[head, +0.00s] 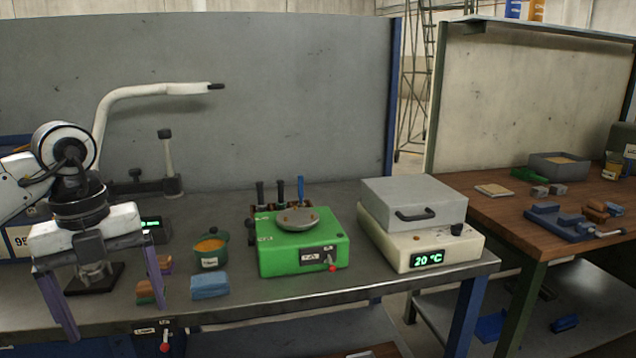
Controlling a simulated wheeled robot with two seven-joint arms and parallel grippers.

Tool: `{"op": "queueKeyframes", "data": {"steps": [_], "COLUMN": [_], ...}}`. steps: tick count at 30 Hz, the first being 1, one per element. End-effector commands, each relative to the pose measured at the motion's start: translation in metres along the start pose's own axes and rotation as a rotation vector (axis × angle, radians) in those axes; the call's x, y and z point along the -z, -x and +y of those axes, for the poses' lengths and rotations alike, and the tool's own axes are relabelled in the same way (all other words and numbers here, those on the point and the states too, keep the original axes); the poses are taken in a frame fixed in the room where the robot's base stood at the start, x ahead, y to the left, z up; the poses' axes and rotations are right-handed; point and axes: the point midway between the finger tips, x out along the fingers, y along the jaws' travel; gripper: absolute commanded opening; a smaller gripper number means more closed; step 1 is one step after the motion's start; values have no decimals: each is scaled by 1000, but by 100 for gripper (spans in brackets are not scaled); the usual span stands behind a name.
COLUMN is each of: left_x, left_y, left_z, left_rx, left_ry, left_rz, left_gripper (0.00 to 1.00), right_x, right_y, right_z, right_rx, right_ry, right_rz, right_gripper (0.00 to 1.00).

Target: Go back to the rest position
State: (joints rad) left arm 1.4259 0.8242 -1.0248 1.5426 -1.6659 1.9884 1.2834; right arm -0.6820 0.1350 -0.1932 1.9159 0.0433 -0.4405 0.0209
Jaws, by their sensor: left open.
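My left gripper (108,300) comes in from the left and hangs over the left part of the grey bench (330,300). Its two purple fingers are spread wide with nothing held between them. Behind and between the fingers stands a dark stand with a small metal piece (93,275). My right gripper is not in the view. The furnace (420,225), a pale box with a grey lid and a green "20 °C" display, sits at the bench's right end with its lid down.
A green device (302,243) with a round metal plate stands mid-bench. Left of it are a green pot (211,250) of orange material, a blue block (209,286) and small coloured blocks (146,291). A white curved arm (150,92) rises behind. A wooden table (520,215) stands right.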

Motion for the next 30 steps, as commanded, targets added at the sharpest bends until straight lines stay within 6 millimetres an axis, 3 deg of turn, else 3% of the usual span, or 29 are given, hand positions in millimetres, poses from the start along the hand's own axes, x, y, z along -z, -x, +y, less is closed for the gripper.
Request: {"op": "queueKeyframes", "data": {"steps": [5, 11, 14, 18, 21, 23, 26, 30], "left_x": [29, 70, 101, 164, 213, 230, 238, 207], "left_y": [-30, -58, -71, -84, -75, -64, -46, -45], "left_z": [-35, -76, -102, -148, -184, -201, -221, -229], "left_rx": [100, 252, 364, 623, 899, 1069, 1331, 1614], "left_ry": [-112, -227, -288, -356, -335, -276, -98, 299], "left_rz": [102, 233, 325, 520, 689, 775, 882, 939], "left_gripper": [88, 88, 88, 88, 88, 88, 88, 88], "right_x": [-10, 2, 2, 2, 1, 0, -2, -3], "right_y": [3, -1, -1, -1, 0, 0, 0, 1], "right_z": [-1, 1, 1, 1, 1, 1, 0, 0], "right_rx": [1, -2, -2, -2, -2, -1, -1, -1], "right_ry": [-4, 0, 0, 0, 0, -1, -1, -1], "right_rz": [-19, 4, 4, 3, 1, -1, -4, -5], "right_gripper": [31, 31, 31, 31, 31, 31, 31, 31]}}
